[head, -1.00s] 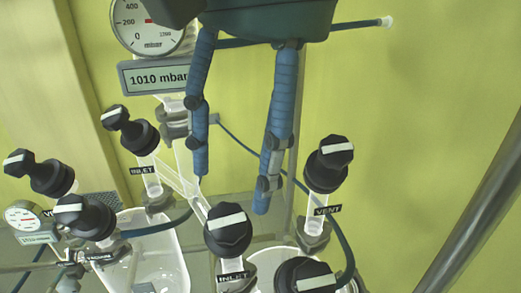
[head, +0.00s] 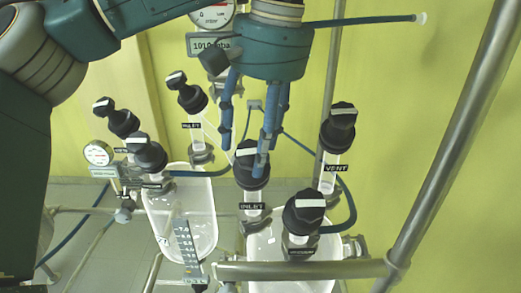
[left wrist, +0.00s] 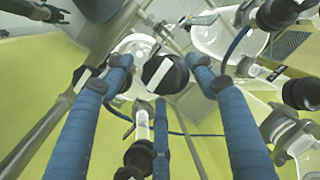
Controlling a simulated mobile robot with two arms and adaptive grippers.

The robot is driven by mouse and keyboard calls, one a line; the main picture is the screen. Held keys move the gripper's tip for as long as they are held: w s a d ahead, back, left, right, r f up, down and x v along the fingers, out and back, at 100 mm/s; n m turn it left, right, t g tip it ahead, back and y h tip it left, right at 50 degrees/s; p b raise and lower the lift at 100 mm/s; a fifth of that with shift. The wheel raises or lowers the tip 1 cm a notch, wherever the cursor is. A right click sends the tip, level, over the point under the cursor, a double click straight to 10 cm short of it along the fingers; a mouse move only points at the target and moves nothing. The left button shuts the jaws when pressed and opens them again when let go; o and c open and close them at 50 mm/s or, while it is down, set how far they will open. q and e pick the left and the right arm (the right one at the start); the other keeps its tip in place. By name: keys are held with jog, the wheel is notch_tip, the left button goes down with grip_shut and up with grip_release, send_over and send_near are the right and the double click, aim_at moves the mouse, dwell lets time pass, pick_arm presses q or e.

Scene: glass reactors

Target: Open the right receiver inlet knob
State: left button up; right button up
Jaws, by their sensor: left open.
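The right receiver inlet knob (head: 252,178) is black with a white stripe on top, on a glass stem labelled INLET at the right vessel (head: 290,272). My left gripper (head: 252,140) points down over it with three blue fingers, open. One fingertip overlaps the knob's top in the head view. In the left wrist view the striped knob (left wrist: 164,74) lies between the spread fingertips (left wrist: 161,78); I cannot tell whether any finger touches it. The knob's stripe is partly hidden in the head view. My right gripper is not in view.
The black VENT knob (head: 338,128) stands to the right and another black knob (head: 303,215) stands in front. The left vessel (head: 207,205) has several similar knobs. A metal rail (head: 440,160) runs at the right. A pressure gauge (head: 212,14) is behind.

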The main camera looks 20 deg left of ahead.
pick_arm(q)
jog(key=shift+a, duration=0.2)
jog(key=shift+c, duration=0.5)
jog(key=c, duration=0.8)
jog(key=shift+d, duration=0.15)
jog(key=shift+c, duration=1)
jog(key=shift+n+h, duration=0.4)
jog(key=shift+n, duration=0.5)
jog(key=shift+a+n+h+b, duration=0.2)
jog(key=shift+n+h+b, duration=0.15)
jog(key=shift+n, duration=0.15)
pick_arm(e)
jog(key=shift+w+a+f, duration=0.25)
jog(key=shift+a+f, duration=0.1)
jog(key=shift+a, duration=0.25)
